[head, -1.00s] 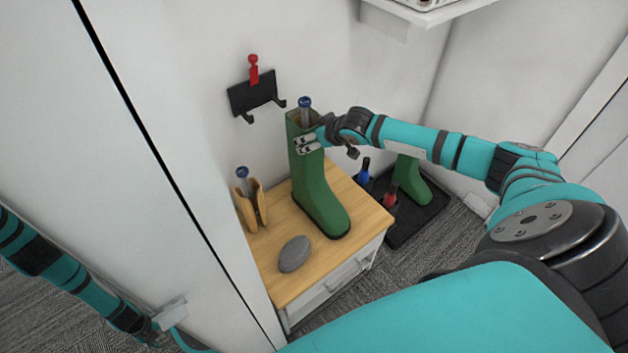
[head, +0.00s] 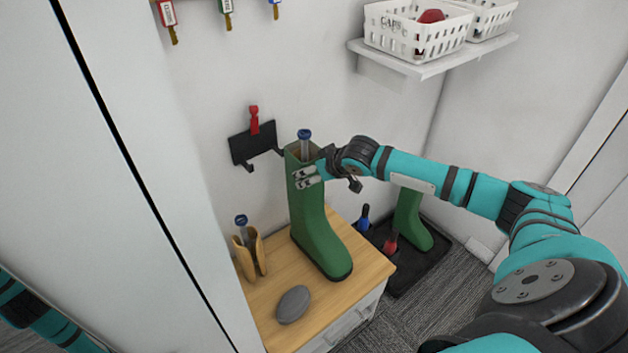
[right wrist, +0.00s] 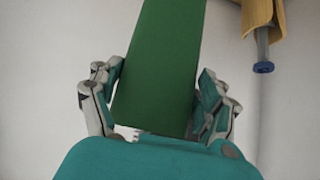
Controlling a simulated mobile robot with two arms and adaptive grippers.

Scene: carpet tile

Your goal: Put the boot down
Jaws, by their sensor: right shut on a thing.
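A tall green boot (head: 312,215) stands upright on the wooden top of a small cabinet (head: 262,318), toe to the lower right; its sole appears to touch the wood. A blue-capped rod (head: 304,143) sticks out of its open top. My right gripper (head: 308,176) is shut on the upper shaft. In the right wrist view the green shaft (right wrist: 165,65) lies between the two fingers (right wrist: 158,105). Only part of my left arm shows at the lower left; its gripper is out of view.
On the cabinet are a grey stone-like oval (head: 293,304) and a tan holder (head: 248,257) with a blue-capped rod. A second green boot (head: 409,222) stands on a black floor tray (head: 425,268). A black hook rack (head: 254,145) and a shelf (head: 425,68) with white baskets are on the walls.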

